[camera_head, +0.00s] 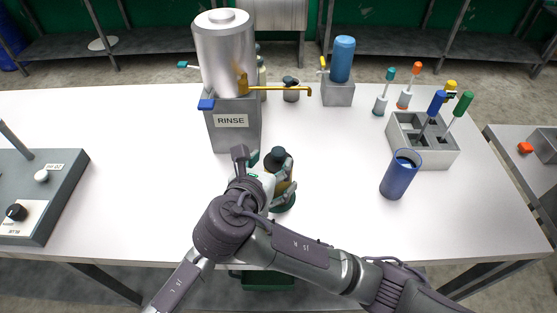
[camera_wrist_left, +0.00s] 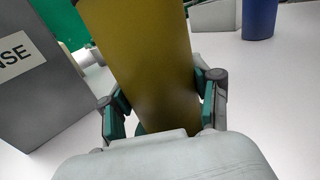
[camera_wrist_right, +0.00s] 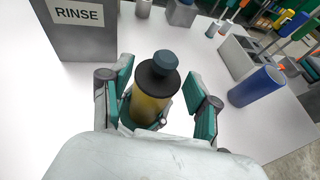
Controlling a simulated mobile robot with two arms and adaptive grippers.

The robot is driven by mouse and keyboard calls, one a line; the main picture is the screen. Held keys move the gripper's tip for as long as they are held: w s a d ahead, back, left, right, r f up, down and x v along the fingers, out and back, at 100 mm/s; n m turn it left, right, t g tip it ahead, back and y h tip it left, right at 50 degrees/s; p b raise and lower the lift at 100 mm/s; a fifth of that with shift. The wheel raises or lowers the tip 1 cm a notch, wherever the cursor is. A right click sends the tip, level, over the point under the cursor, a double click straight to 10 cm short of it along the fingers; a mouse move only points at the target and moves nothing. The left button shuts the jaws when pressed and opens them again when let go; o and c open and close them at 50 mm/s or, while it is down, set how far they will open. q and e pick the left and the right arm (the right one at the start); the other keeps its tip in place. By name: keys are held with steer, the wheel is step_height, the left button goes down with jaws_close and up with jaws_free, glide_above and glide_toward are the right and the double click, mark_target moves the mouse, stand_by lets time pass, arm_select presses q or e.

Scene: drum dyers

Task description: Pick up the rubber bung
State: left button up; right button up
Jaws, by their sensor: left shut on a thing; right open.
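The rubber bung (camera_wrist_right: 165,62) is a dark blue-grey stopper on the black top of an amber cylinder (camera_wrist_right: 150,108). In the head view the bung (camera_head: 278,152) shows just in front of the rinse unit. My right gripper (camera_wrist_right: 160,75) is open, with its fingers on either side of the bung and cylinder top, apart from them. In the head view the right gripper (camera_head: 264,166) partly hides the cylinder. My left gripper (camera_wrist_left: 160,98) is shut on the cylinder's amber body, which looks upright. The bung is outside the left wrist view.
The grey rinse unit (camera_head: 232,135) with a metal tank (camera_head: 225,55) stands close behind. A blue cup (camera_head: 401,178) and a grey rack (camera_head: 440,155) with several coloured-handled tools stand to the right. A control box (camera_head: 50,185) is at left. The white table between is clear.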

mark_target(276, 157)
steer(key=x, duration=0.5)
steer(key=shift+s+d, duration=0.1)
steer(key=shift+d, duration=0.15)
steer(key=shift+r, duration=0.1)
jaws_close()
